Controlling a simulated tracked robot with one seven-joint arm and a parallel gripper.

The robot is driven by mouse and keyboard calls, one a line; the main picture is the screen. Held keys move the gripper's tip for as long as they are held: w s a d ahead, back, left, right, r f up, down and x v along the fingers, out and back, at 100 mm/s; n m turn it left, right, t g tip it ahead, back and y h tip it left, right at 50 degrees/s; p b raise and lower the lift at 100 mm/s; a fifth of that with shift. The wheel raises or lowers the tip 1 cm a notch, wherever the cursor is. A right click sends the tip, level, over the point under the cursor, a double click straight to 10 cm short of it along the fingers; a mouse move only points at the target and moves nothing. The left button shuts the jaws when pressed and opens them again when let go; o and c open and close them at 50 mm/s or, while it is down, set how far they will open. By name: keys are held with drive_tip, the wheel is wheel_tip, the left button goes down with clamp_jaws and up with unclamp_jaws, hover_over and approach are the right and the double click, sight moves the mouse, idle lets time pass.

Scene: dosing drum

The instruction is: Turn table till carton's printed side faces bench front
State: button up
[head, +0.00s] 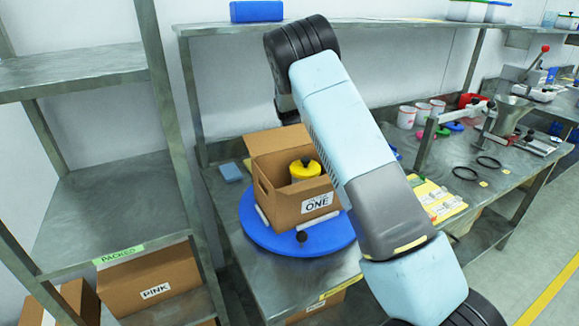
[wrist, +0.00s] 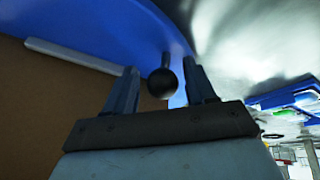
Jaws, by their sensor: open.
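An open brown carton (head: 290,180) stands on the round blue turntable (head: 265,232), with a yellow black-capped container (head: 305,170) inside. A black ball knob (head: 301,237) sits at the table's near rim. In the wrist view, my gripper (wrist: 162,77) is open, with a black ball knob (wrist: 162,84) between or just beyond its fingers; contact is unclear. I cannot tell whether both views show one knob. My gripper is hidden in the head view.
Shelving with packed cartons (head: 150,280) stands at left. A blue block (head: 230,172) lies behind the turntable. My arm crosses above the bench and hides its middle. Cups (head: 407,116), black rings (head: 466,173) and a metal funnel device (head: 510,110) stand to the right.

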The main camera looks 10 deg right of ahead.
idle(0.5)
drive_tip(key=v, duration=1.3)
drive_tip(key=shift+w+r, duration=0.25)
drive_tip(key=shift+w, duration=0.05)
drive_tip(key=x, duration=1.3)
drive_tip(key=shift+s+f, duration=0.1)
drive_tip(key=shift+f, duration=0.15)
drive_tip(key=shift+r, duration=0.1)
